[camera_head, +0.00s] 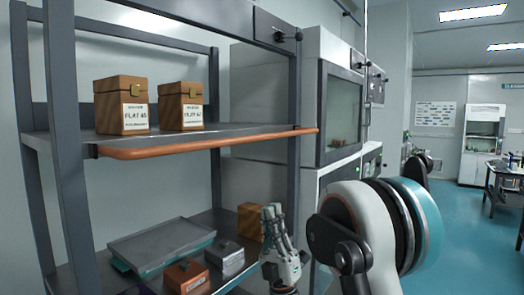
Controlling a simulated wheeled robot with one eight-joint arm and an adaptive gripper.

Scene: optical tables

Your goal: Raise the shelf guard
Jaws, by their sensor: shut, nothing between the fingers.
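The shelf guard (205,143) is a copper-orange bar along the front edge of the upper shelf (85,138). It lies low, about level with the shelf board, and its right end reaches past the right front post. My gripper (271,209) points upward with its fingers together and nothing between them. In the picture it is below the guard, near the right end of the rack, and apart from the bar. I cannot tell how far in front of the guard it is.
Two wooden boxes with white labels, a left one (121,104) and a right one (180,106), stand on the upper shelf. The lower shelf holds a grey tray (160,246), an orange box (186,277), a grey box (224,257) and a wooden box (250,222). A dark post (292,115) stands behind my gripper.

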